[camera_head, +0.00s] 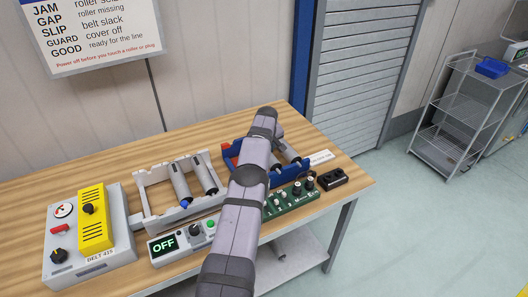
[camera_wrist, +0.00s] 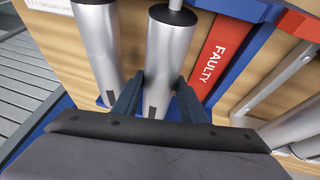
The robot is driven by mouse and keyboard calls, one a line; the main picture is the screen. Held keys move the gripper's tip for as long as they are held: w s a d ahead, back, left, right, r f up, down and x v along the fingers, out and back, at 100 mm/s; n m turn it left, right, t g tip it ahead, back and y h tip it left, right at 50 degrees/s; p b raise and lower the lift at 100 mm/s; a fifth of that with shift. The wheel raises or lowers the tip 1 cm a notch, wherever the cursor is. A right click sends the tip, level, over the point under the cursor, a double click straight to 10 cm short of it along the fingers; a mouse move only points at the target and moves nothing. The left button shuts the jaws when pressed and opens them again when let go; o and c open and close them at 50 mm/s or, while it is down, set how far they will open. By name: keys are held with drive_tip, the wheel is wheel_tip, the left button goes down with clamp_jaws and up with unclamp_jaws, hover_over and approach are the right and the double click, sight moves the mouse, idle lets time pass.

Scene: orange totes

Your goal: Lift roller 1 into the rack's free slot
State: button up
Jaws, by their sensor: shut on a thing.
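In the wrist view my gripper (camera_wrist: 157,100) is shut around a silver roller (camera_wrist: 167,55), with one dark finger on each side of it. A second silver roller (camera_wrist: 98,42) lies beside it to the left. Both are at a blue rack (camera_wrist: 240,8), which also shows in the head view (camera_head: 304,174). My arm hides part of that rack and my fingertips in the head view. No roller number is readable, so I cannot tell which is roller 1. I cannot tell whether the held roller is clear of the rack.
A red strip marked FAULTY (camera_wrist: 215,55) is right of the held roller. A white frame (camera_head: 150,222) with two rollers stands left of my arm. A control box reading OFF (camera_head: 164,246), a yellow-topped box (camera_head: 95,220) and a green board (camera_head: 290,199) stand on the wooden table.

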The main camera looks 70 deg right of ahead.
drive_tip(key=shift+f, duration=0.15)
idle(0.5)
drive_tip(key=o, duration=1.5)
drive_tip(key=shift+c, duration=0.2)
drive_tip(key=shift+f, duration=0.15)
drive_tip(key=shift+a+b, duration=0.1)
drive_tip(key=shift+b, duration=0.25)
drive_tip(key=shift+s+r+b, duration=0.1)
drive_tip(key=shift+r+b, duration=0.2)
drive_tip(key=shift+r, duration=0.2)
drive_tip(key=shift+b+v, duration=1.5)
drive_tip(key=shift+v, duration=1.85)
drive_tip(key=shift+a+f, duration=0.1)
